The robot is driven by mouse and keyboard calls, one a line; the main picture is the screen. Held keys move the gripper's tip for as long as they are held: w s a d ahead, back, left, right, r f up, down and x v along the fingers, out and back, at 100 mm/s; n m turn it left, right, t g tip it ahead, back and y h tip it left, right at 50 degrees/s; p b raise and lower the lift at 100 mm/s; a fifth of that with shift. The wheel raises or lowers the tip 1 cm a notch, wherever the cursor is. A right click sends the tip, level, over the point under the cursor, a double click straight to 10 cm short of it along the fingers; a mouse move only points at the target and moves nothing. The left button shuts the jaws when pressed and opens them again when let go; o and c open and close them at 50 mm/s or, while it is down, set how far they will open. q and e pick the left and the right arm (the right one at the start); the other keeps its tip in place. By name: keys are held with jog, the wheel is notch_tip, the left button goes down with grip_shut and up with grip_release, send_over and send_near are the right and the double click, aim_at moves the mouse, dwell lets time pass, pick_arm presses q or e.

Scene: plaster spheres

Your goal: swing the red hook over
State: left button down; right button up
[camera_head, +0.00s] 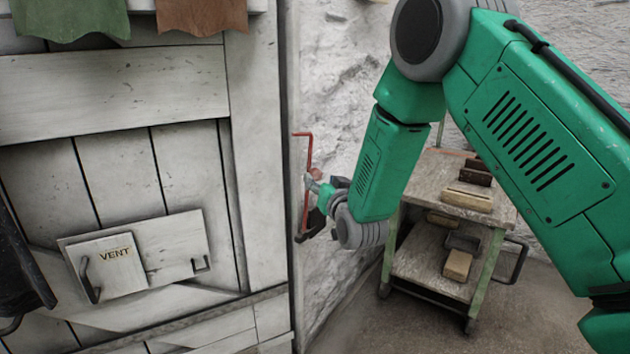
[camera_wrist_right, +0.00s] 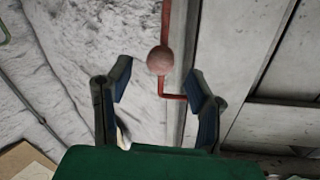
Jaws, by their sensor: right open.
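The red hook (camera_head: 307,157) is a thin bent rod at the right edge of the white plank door, with its top end turned left. In the right wrist view the red hook (camera_wrist_right: 174,97) runs down the picture and bends right at its lower end. A pinkish round knob (camera_wrist_right: 160,61) sits on it. My right gripper (camera_head: 311,207) is at the hook; in its wrist view the open jaws (camera_wrist_right: 161,82) stand on either side of the knob and rod, with gaps on both sides. My left gripper is not in view.
The plank door (camera_head: 262,150) carries a panel marked VENT (camera_head: 110,262) with dark handles. A worn trolley (camera_head: 425,262) holding several blocks stands right, behind my arm. Rough white wall (camera_head: 335,75) lies beyond the door edge. Green (camera_head: 70,18) and brown (camera_head: 200,15) cloths hang at top left.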

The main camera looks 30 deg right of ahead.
aim_at(316, 177)
jog(key=x, duration=0.2)
jog(key=shift+w+d+f, duration=0.1)
jog(key=shift+w+d, duration=0.1)
jog(key=shift+w, duration=0.15)
jog(key=shift+w+b, duration=0.3)
jog(key=shift+w, duration=0.35)
grip_shut()
jog(key=shift+a, duration=0.15)
